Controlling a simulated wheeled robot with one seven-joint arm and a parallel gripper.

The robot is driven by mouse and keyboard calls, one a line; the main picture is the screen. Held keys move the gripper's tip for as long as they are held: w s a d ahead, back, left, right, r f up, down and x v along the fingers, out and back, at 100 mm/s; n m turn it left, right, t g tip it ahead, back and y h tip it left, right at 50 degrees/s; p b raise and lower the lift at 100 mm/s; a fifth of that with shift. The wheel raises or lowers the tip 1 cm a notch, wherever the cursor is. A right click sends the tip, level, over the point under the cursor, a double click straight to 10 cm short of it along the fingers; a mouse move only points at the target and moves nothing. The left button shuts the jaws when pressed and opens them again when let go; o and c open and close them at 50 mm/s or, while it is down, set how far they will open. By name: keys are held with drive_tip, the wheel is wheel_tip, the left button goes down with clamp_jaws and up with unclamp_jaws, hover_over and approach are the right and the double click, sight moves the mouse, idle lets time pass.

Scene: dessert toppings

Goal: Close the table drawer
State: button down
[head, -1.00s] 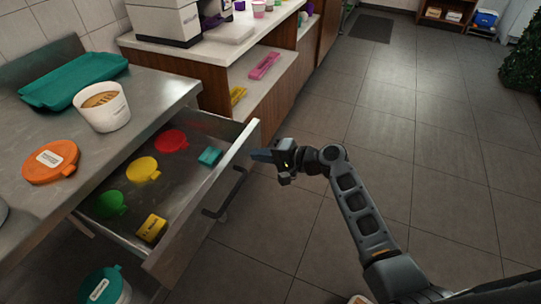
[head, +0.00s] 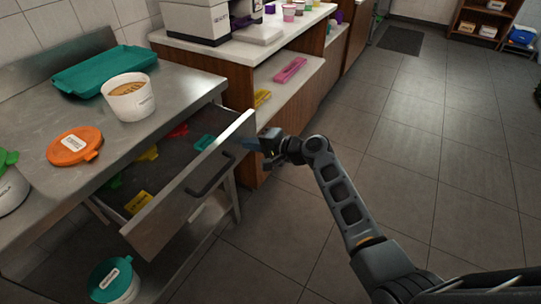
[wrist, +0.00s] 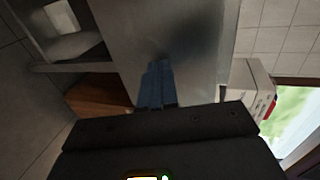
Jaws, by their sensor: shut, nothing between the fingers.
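The table drawer (head: 190,190) is partly open under the steel table (head: 72,120), with its front panel and dark handle (head: 211,174) facing right. In it lie a yellow box (head: 138,203), a yellow lid (head: 149,154), a red lid (head: 178,131) and a teal item (head: 203,142); a green lid is mostly hidden. My gripper (head: 250,144) is shut and empty, its blue fingertips at the far end of the drawer's front panel. In the wrist view the fingers (wrist: 157,85) point at a grey metal surface and appear to touch it.
On the table stand a teal tray (head: 104,71), a white tub (head: 129,97) and an orange lid (head: 76,146). A teal-lidded container (head: 113,281) is below. A wooden counter (head: 262,75) stands beyond; the floor at right is clear.

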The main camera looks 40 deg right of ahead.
sight(211, 136)
drive_tip(key=w+a+b, duration=0.1)
drive_tip(key=w+b, duration=0.1)
drive_tip(key=w, duration=0.2)
drive_tip(key=w+a+b, duration=0.2)
drive_tip(key=w, duration=0.3)
drive_tip(key=w+a+b, duration=0.1)
drive_tip(key=w, duration=0.4)
drive_tip(key=shift+w+a+f+b, duration=0.1)
drive_tip(key=shift+a+b, duration=0.2)
drive_tip(key=shift+b, duration=0.1)
drive_tip(key=shift+w+a+r, duration=0.1)
drive_tip(key=shift+w+r, duration=0.1)
drive_tip(key=shift+r, duration=0.05)
drive_tip(key=shift+r, duration=0.15)
